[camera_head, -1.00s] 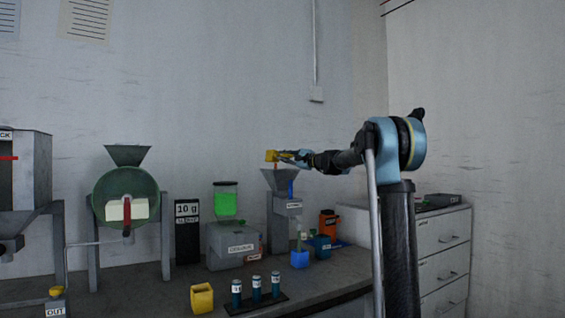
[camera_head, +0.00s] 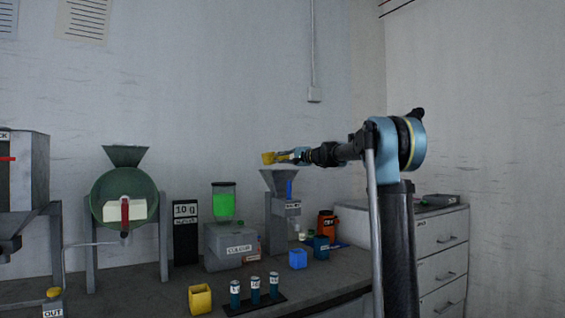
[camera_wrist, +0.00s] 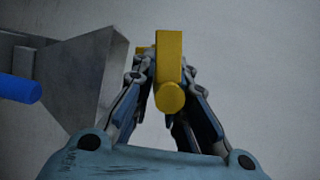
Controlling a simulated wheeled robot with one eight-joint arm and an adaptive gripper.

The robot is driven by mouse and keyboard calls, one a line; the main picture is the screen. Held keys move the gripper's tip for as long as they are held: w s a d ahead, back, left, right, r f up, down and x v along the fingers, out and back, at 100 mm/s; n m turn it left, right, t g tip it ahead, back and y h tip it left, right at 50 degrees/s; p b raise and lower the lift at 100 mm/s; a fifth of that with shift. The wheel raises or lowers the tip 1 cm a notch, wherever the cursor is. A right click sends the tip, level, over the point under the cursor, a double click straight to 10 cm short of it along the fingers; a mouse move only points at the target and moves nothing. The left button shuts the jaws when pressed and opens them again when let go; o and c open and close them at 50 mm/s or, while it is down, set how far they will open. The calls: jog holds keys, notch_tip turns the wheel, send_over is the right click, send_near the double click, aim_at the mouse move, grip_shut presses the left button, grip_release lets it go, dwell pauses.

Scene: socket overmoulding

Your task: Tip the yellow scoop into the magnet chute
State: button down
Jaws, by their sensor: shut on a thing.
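The yellow scoop (camera_head: 268,158) is held just above the mouth of the magnet chute (camera_head: 280,183), a grey funnel on a grey stand with a blue handle. My gripper (camera_head: 287,157) is shut on the scoop's handle, from the right. In the wrist view, the scoop (camera_wrist: 169,62) stands between the fingers of my gripper (camera_wrist: 168,85). The chute (camera_wrist: 88,75) shows at the left there, with its blue handle. The inside of the scoop is hidden, so I cannot tell what it holds.
A blue cup (camera_head: 298,259) stands below the chute's front. The colour unit (camera_head: 231,244) with its green jar is to the left. A yellow cup (camera_head: 200,299) and several dark vials (camera_head: 255,290) stand at the bench front. A drawer cabinet (camera_head: 441,246) is at the right.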

aim_at(273, 159)
jog(key=shift+a+n, duration=0.1)
jog(key=shift+n, duration=0.3)
jog(key=shift+s+a+f+n+h, duration=0.15)
jog(key=shift+s+a+n+h, duration=0.5)
jog(key=shift+a+n, duration=0.35)
jog(key=shift+n+g, duration=0.3)
jog(key=shift+n, duration=0.1)
jog(key=shift+s+a+f+n+h, duration=0.2)
jog(key=shift+s+a+n+h, duration=0.2)
jog(key=shift+n, duration=0.2)
jog(key=shift+s+a+f+n+h, duration=0.15)
jog(key=shift+s+a+n+h, duration=0.15)
jog(key=shift+a+n, duration=0.25)
